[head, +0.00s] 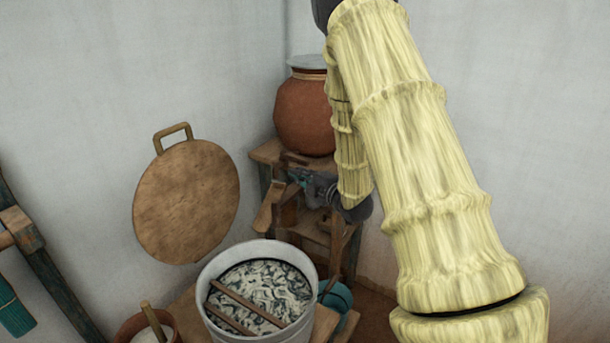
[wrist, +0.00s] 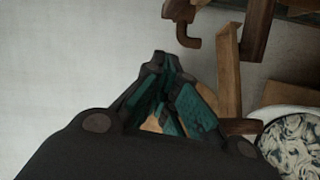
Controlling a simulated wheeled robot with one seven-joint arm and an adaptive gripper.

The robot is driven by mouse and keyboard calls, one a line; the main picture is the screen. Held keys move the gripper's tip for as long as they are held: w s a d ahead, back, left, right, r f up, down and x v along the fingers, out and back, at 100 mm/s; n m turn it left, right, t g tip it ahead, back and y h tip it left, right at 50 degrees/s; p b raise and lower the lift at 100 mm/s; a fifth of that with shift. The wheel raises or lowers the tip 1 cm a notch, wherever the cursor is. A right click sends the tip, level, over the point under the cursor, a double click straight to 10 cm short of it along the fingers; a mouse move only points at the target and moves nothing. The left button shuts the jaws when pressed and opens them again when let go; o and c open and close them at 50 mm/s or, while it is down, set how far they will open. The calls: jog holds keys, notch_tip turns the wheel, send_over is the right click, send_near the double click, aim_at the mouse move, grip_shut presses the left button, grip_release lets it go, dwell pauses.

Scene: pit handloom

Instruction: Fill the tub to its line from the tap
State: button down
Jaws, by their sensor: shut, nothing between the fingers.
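A pale grey tub (head: 207,275) stands low in the head view, filled with a dark-and-white swirled mass, with two wooden sticks across it. Its rim also shows at the right of the wrist view (wrist: 268,113). I cannot make out a fill line. A brown, hooked, tap-like spout (wrist: 182,36) shows at the top of the wrist view. A red-brown clay pot (head: 303,112) stands on a wooden stand above and behind the tub. My gripper (head: 293,175), with teal finger pads, is shut and empty, in front of the stand below the pot. In the wrist view its fingertips (wrist: 162,55) are below the spout, apart from it.
A slanting wooden board (wrist: 228,75) is close right of my gripper. A round wooden disc with a handle (head: 187,200) is at the left wall. A small brown vessel with a stick (head: 130,328) and a teal round object (head: 339,297) flank the tub. Open space lies left of my gripper.

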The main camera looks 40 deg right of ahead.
aim_at(301, 163)
jog(key=w+d+p, duration=0.2)
jog(key=w+d, duration=0.1)
jog(key=w, duration=0.3)
jog(key=shift+f, duration=0.45)
jog(key=shift+d+f, duration=0.15)
jog(key=shift+d, duration=0.1)
jog(key=shift+w+d+r+b, duration=0.1)
jog(key=shift+d+r+b, duration=0.1)
jog(key=shift+d+b, duration=0.35)
jog(key=shift+d, duration=0.15)
